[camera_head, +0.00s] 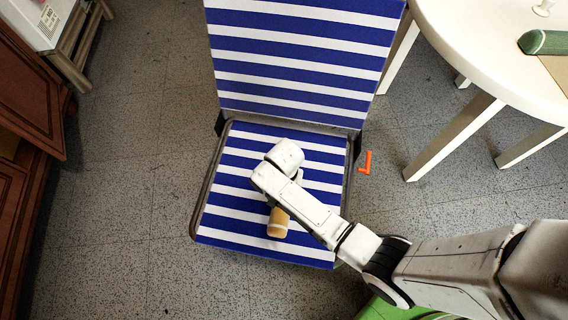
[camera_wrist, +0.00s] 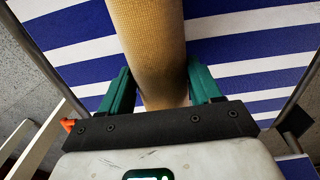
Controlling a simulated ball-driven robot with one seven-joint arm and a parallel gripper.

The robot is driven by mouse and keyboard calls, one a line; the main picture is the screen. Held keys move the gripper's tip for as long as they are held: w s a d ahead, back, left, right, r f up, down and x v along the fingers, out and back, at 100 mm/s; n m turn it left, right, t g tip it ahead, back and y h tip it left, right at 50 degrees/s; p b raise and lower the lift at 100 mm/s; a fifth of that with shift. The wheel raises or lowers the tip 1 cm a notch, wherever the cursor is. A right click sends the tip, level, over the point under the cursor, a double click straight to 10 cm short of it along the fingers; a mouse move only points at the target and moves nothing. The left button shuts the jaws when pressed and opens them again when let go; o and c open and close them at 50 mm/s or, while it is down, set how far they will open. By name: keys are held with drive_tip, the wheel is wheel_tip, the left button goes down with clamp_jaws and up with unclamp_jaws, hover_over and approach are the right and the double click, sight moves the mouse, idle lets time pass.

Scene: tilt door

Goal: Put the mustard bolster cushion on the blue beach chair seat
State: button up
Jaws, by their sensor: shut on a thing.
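The mustard bolster cushion (camera_head: 278,222) is a small tan-yellow roll with a pale end, over the front part of the blue and white striped beach chair seat (camera_head: 240,222). In the wrist view the cushion (camera_wrist: 150,45) lies lengthwise between the green fingers of my gripper (camera_wrist: 155,90), which is shut on it. Striped seat fabric (camera_wrist: 245,50) shows behind it. My arm hides part of the seat and the gripper in the head view. I cannot tell whether the cushion touches the seat.
The striped backrest (camera_head: 300,60) rises behind the seat. A white round table (camera_head: 480,50) stands at the right, holding a green item (camera_head: 545,42). An orange piece (camera_head: 366,162) lies on the floor right of the chair. A brown wooden cabinet (camera_head: 25,110) is at the left.

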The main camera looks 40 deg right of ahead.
drive_tip(key=f, duration=0.1)
drive_tip(key=f+b, duration=0.1)
drive_tip(key=f, duration=0.1)
drive_tip(key=shift+w+f, duration=0.25)
drive_tip(key=shift+f, duration=0.05)
drive_tip(key=o, duration=1.5)
drive_tip(key=shift+o, duration=0.2)
